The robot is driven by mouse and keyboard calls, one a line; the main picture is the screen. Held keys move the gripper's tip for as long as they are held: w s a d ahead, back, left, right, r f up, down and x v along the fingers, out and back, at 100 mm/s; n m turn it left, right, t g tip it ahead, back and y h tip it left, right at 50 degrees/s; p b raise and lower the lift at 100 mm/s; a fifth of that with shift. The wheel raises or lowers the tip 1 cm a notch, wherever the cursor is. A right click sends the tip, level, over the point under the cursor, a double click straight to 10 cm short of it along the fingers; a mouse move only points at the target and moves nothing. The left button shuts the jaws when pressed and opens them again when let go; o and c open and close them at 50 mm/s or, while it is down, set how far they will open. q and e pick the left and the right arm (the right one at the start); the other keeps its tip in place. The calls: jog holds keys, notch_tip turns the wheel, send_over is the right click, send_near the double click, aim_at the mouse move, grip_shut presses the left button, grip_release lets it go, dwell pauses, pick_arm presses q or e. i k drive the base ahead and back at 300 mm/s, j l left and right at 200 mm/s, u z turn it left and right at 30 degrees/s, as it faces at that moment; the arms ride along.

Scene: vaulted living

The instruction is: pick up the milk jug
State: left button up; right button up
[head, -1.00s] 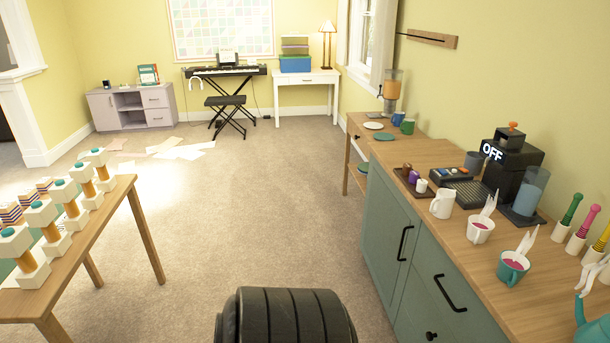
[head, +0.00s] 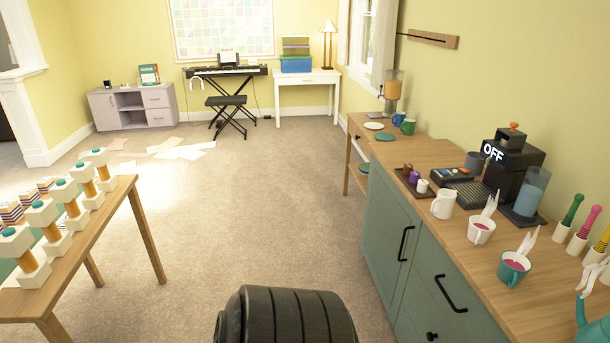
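A small white jug (head: 443,204), which looks like the milk jug, stands upright on the wooden counter (head: 405,150) at the right. It is in front of the dark tray of small items and to the left of a white cup. Nothing holds it. Neither of my grippers shows in the head view.
The counter also bears a white cup (head: 481,230), a teal cup (head: 514,267), a black coffee machine (head: 515,165), a tray (head: 412,180) and a teal kettle (head: 594,322). A wooden table (head: 125,200) with stacked blocks stands at left. Carpet (head: 250,220) between is clear.

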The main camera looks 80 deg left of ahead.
aim_at(442, 207)
jog(key=u, duration=1.7)
